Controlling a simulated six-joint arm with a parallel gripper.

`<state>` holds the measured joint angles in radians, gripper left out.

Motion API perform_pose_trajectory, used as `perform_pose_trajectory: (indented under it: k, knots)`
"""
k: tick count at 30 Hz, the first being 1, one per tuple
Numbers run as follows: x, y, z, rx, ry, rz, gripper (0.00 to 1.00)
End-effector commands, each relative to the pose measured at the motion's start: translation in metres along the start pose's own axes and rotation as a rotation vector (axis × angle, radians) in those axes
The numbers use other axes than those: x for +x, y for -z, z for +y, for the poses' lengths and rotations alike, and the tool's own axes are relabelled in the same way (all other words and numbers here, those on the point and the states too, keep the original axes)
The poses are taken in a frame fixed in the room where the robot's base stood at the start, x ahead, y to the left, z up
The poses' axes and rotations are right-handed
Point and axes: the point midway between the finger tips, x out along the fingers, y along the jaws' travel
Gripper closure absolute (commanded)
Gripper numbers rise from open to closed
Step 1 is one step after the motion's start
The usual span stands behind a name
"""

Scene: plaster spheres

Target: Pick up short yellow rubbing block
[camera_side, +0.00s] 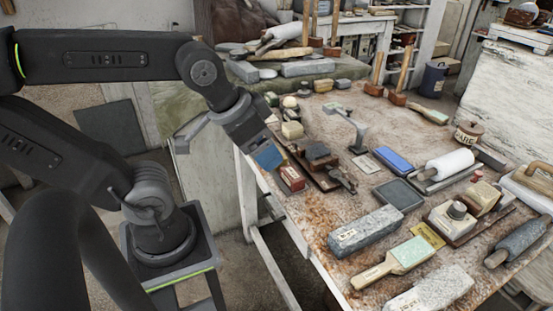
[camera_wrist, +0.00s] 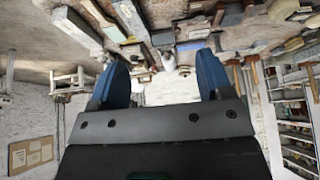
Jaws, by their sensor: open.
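A short pale yellow block (camera_side: 292,130), which looks like the rubbing block, sits near the left end of the bench in the side view. My gripper (camera_side: 268,157) hangs over the bench's left edge, a little in front of and to the left of the block, apart from it. In the wrist view my gripper (camera_wrist: 163,76) shows two blue fingers spread wide with nothing between them. I cannot pick out the yellow block there for certain.
A red-brown box (camera_side: 291,178) and dark blocks on a board (camera_side: 318,155) stand close by my gripper. A grey stone (camera_side: 365,229), a blue block (camera_side: 394,160) and a green-faced paddle (camera_side: 398,260) lie further along. Bare bench top (camera_side: 310,207) shows at the front left.

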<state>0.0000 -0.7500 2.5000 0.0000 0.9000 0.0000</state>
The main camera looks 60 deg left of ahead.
Motion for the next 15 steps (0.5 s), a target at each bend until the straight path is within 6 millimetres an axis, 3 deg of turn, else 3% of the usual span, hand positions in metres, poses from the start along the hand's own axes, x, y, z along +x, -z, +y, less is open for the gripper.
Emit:
perform_pose_trajectory:
  k: [5, 8, 15]
  knots:
    - [0.004, 0.006, -0.005, 0.047, 0.018, -0.016, 0.28]
    - [0.013, 0.018, -0.017, 0.174, 0.057, -0.061, 0.28]
    - [0.063, 0.061, -0.077, 0.712, 0.133, -0.284, 0.28]
